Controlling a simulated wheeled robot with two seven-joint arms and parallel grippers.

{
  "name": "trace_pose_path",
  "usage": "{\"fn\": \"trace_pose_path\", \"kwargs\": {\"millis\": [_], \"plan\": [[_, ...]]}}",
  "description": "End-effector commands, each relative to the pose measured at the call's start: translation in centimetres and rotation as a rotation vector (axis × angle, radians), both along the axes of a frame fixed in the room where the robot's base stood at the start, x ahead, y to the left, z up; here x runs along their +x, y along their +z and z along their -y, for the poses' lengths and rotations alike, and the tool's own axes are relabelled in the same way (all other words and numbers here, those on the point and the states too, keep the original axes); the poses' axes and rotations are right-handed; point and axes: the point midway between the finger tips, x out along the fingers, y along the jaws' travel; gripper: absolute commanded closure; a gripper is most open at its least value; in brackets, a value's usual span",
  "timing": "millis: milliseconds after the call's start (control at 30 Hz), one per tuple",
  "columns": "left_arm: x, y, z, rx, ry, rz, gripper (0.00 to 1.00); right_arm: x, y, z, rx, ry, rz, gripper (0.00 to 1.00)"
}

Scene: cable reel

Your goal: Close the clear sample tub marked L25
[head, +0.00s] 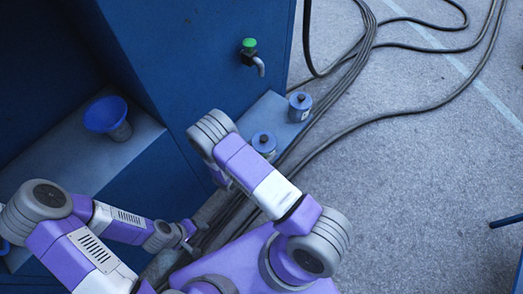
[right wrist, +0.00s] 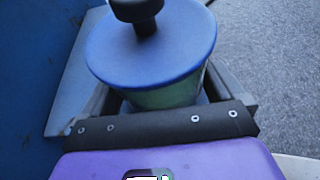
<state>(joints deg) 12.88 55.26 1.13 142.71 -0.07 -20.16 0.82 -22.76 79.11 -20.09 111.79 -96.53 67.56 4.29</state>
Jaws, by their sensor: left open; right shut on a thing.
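A tub (right wrist: 165,97) with a round blue lid (right wrist: 150,50) and a black knob fills the middle of the right wrist view. Its greenish clear side shows under the lid. My right gripper (right wrist: 158,95) is shut on this tub, one jaw on each side. The lid lies over the top; I cannot tell whether it is fully seated. In the head view two blue-lidded tubs stand on a grey ledge, a near one (head: 264,143) and a far one (head: 300,106). No L25 mark is readable. My right gripper is hidden there behind its arm. My left gripper (head: 187,232) is open and empty, low beside the cabinet.
A blue cabinet (head: 195,60) with a green-topped tap (head: 250,50) stands behind the ledge (head: 268,108). A blue funnel (head: 107,117) sits on a shelf at the left. Black cables (head: 350,125) run over the grey floor. The floor at the right is mostly open.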

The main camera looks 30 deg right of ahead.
Motion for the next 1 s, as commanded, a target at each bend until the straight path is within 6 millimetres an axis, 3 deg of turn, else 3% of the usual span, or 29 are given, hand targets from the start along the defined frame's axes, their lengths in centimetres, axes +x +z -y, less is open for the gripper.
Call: {"fn": "trace_pose_path", "kwargs": {"millis": [67, 100, 433, 1000], "plan": [[0.0, 0.0, 0.0, 0.000, 0.000, 0.000, 0.38, 0.0, -0.2, 0.0, -0.002, 0.000, 0.001, 0.67], [0.0, 0.0, 0.0, 0.000, 0.000, 0.000, 0.38, 0.0, -0.3, 0.0, 0.000, 0.000, 0.000, 0.02], [0.0, 0.0, 0.0, 0.000, 0.000, 0.000, 0.38, 0.0, 0.2, 0.0, 0.000, 0.000, 0.001, 0.00], [0.0, 3.3, 0.0, 0.000, 0.000, 0.000, 0.38, -3.7, 4.2, -9.1, 0.000, 0.003, 0.000, 0.00]]}}
